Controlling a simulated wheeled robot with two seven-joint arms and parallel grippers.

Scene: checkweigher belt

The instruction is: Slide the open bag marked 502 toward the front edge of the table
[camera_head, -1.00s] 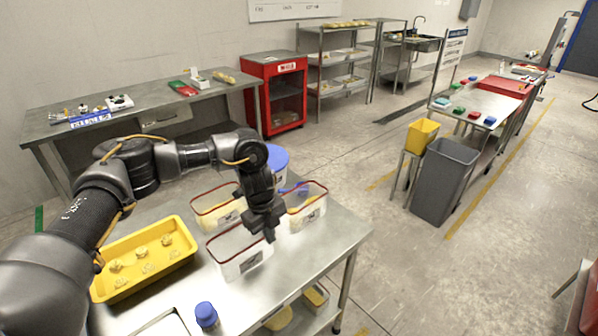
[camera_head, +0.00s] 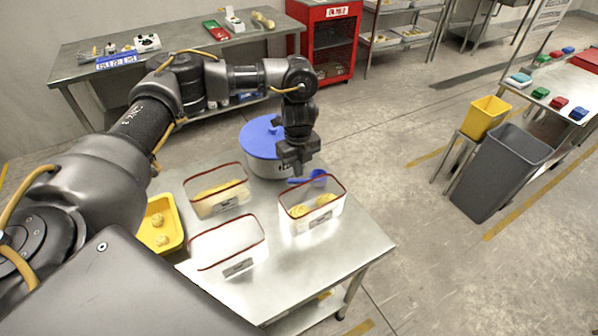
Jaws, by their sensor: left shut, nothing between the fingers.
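Three open clear bags with red rims stand upright on the metal table (camera_head: 345,250). One is at the back left (camera_head: 217,203), with yellow contents. One is nearer the front (camera_head: 232,262) and looks empty or pale inside. One is at the right (camera_head: 314,218), with yellow pieces low inside. The front and right bags show dark labels, too small to read, so I cannot tell which is 502. My left gripper (camera_head: 295,168) is shut and empty, pointing down behind the right bag, apart from it. My right gripper is not in view.
A white pot with a blue lid (camera_head: 262,137) stands at the table's back, close behind my left gripper. A blue scoop (camera_head: 316,178) lies behind the right bag. A yellow tray (camera_head: 163,222) is at the left, partly hidden by my arm. The table's right corner is clear.

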